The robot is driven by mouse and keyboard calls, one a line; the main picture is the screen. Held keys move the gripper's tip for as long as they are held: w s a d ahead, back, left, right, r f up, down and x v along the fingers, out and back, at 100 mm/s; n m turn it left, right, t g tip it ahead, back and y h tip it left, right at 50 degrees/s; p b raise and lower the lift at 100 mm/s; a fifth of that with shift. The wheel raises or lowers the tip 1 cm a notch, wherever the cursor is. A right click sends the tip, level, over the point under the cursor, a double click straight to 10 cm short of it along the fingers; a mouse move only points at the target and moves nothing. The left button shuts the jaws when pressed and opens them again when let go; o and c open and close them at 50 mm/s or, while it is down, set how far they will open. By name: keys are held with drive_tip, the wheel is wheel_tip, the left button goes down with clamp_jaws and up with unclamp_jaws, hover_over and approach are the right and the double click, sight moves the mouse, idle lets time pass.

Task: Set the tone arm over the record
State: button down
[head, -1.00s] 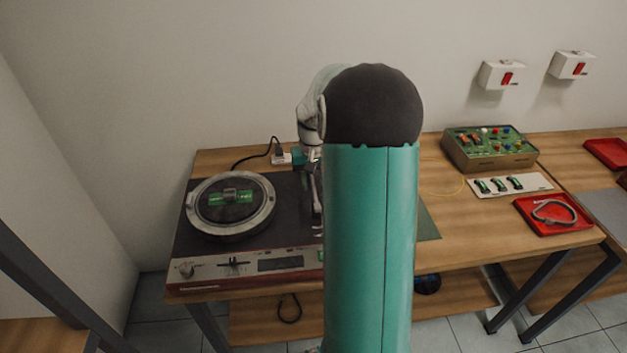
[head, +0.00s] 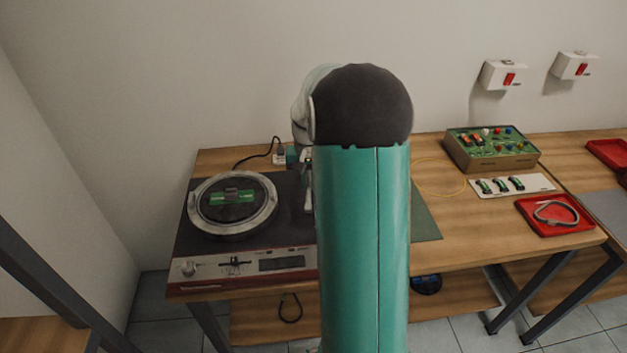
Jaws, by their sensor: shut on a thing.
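The turntable (head: 185,243) stands on the wooden table at the left. The round record (head: 238,211) lies on its platter, inside a light metal rim, with a green label across the middle. A sliver of the grey tone arm (head: 308,197) shows at the right side of the deck, right of the platter and apart from the record. My gripper (head: 307,170) is just above it, mostly hidden behind my teal arm link, and is shut on the tone arm. The fingertips and the head of the tone arm are hidden.
A black cable and plug (head: 279,155) lie behind the turntable. A green mat (head: 426,222) lies right of my arm. Farther right are a green control box (head: 490,150), a white card with green parts (head: 533,183) and a red tray (head: 575,226).

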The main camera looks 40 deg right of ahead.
drive_tip(key=w+a+m, duration=0.2)
drive_tip(key=w+m, duration=0.1)
drive_tip(key=w+a+m, duration=0.1)
drive_tip(key=m, duration=0.1)
drive_tip(key=shift+w, duration=0.25)
drive_tip(key=shift+w+a+m, duration=0.25)
drive_tip(key=shift+w+m, duration=0.6)
drive_tip(key=shift+m, duration=0.05)
drive_tip(key=shift+w+a+m, duration=0.2)
drive_tip(key=shift+w+m, duration=0.65)
drive_tip(key=shift+m, duration=0.05)
drive_tip(key=c, duration=1.5)
unclamp_jaws()
drive_tip(key=shift+o, duration=0.2)
drive_tip(key=shift+r, duration=0.15)
wheel_tip(320, 180, up, 14)
drive_tip(key=shift+f, duration=0.2)
